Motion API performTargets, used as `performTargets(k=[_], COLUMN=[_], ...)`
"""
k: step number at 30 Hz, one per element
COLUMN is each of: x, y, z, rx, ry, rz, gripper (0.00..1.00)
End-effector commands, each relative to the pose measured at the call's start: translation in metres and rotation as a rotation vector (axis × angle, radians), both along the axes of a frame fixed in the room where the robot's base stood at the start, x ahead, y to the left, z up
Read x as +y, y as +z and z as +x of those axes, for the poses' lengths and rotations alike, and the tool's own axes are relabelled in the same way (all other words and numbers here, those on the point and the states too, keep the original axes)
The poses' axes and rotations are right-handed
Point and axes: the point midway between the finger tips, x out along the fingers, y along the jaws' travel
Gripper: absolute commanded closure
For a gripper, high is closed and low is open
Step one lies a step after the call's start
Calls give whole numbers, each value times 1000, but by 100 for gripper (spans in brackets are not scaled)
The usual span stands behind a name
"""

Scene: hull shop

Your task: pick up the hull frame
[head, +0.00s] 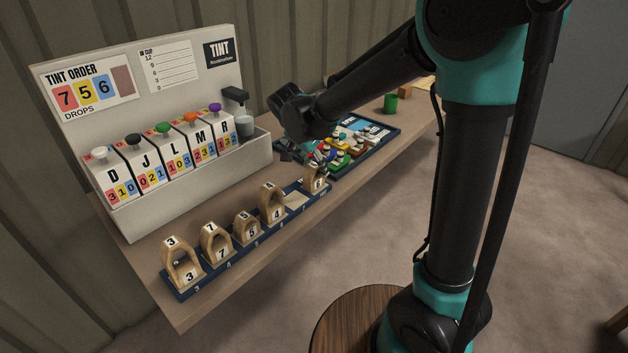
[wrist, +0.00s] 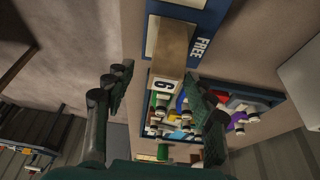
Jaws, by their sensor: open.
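Several arched wooden hull frames stand upright in a blue rack (head: 224,268) along the bench's front edge, numbered on top and at the foot. The frame at the rack's right end (head: 315,180) is right under my gripper (head: 303,160), and the gripper partly hides it. In the wrist view this light wooden frame (wrist: 171,48) lies between the two fingers of my gripper (wrist: 160,73), with a digit like 6 or 9 on its end. The fingers are apart, with a gap on the left; I cannot tell whether the right one touches it.
A bare pale slot (head: 297,199) lies left of that frame. A blue tray of coloured parts (head: 365,141) is just behind my gripper. A tint dispenser (head: 140,130) with several bottles stands behind the rack. A green cup (head: 390,103) stands further right.

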Motion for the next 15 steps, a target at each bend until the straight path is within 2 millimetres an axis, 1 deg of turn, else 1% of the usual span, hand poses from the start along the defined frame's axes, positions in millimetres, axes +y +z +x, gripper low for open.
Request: performTargets(k=[4, 9, 12, 15], x=[-1, -4, -7, -7], y=[-12, -35, -45, -49], z=[5, 13, 16, 17], rx=[0, 0, 0, -1], ry=[-1, -2, -1, 0], rz=[0, 1, 0, 1], gripper=[45, 45, 45, 45])
